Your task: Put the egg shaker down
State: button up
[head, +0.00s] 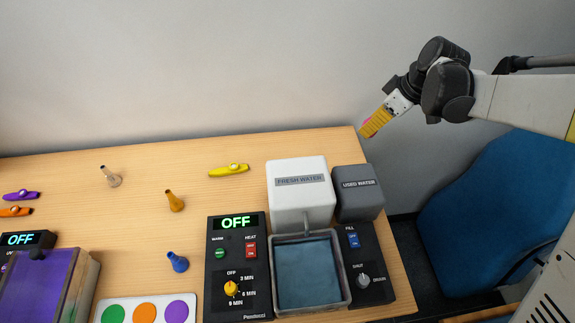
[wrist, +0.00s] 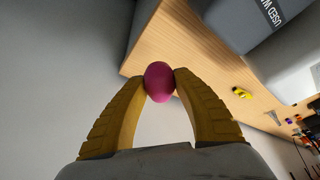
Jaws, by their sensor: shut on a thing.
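The egg shaker (wrist: 159,82) is pink and smooth. In the wrist view it is pinched between the two yellow fingertips of my gripper (wrist: 159,84). In the head view my gripper (head: 374,124) is at the upper right, raised near the table's far right corner. Only a small pink bit of the egg shaker (head: 367,122) shows there beside the yellow fingers. The wooden table (head: 130,160) lies below and to the left of my gripper; the egg looks held clear of its surface.
A white fresh water tank (head: 300,205), a dark used water tank (head: 357,180) and a basin (head: 345,285) fill the table's right end. A yellow kazoo (head: 229,170) and several small mouthpieces lie further left. The back middle has bare wood. A blue chair (head: 500,200) stands at right.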

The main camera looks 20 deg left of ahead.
jog(key=s+a+f+b, duration=0.1)
jog(key=a+f, duration=0.1)
jog(key=a, duration=0.1)
jog(key=s+a+f+b, duration=0.1)
jog(key=a+f, duration=0.1)
jog(key=a, duration=0.2)
jog(key=s+a+f+b, duration=0.1)
jog(key=s+a+f, duration=0.1)
jog(key=a+f, duration=0.1)
jog(key=shift+a, duration=0.35)
jog(key=shift+f+b, duration=0.95)
jog(key=shift+f, duration=1.05)
jog(key=shift+f, duration=0.2)
jog(key=o, duration=1)
jog(key=shift+o, duration=0.2)
